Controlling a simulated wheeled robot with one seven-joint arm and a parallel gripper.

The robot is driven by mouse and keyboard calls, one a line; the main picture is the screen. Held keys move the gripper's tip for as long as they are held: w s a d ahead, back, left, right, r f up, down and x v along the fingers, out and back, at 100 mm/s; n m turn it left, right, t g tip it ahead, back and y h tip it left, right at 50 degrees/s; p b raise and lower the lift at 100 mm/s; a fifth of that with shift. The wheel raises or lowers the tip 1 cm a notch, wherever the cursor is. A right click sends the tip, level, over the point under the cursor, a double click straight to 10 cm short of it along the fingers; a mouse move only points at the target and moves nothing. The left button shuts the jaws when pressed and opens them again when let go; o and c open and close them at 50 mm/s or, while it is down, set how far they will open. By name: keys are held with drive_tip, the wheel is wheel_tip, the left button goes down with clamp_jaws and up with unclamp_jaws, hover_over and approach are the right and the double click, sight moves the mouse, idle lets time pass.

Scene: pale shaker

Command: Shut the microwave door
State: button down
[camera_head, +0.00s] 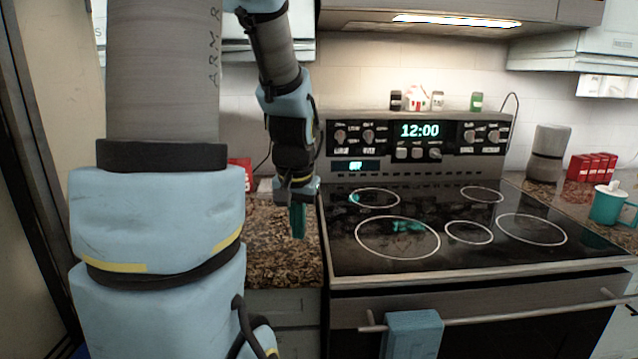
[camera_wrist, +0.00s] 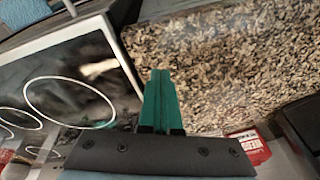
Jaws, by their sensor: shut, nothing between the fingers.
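My gripper (camera_head: 298,221) has teal fingers pressed together with nothing between them. In the head view it points down over the granite counter, just left of the stove. In the wrist view the shut fingers (camera_wrist: 160,75) show above the speckled counter, near the stove's edge. No microwave or microwave door can be made out clearly in either view. A hood-like unit with a lit strip (camera_head: 458,20) hangs above the stove at the top; I cannot tell whether it belongs to a microwave.
The black glass stove (camera_head: 470,262) has a blue towel (camera_head: 412,334) on its front handle. A teal mug (camera_head: 607,204), red boxes (camera_head: 592,167) and a grey canister (camera_head: 548,153) stand on the right counter. The granite counter (camera_head: 268,262) below my gripper looks largely clear.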

drive_tip(key=s+a+f+n+g, duration=0.1)
drive_tip(key=s+a+f+n, duration=0.1)
drive_tip(key=s, duration=0.6)
drive_tip(key=shift+a+f, duration=0.2)
drive_tip(key=shift+f, duration=0.3)
idle(1.5)
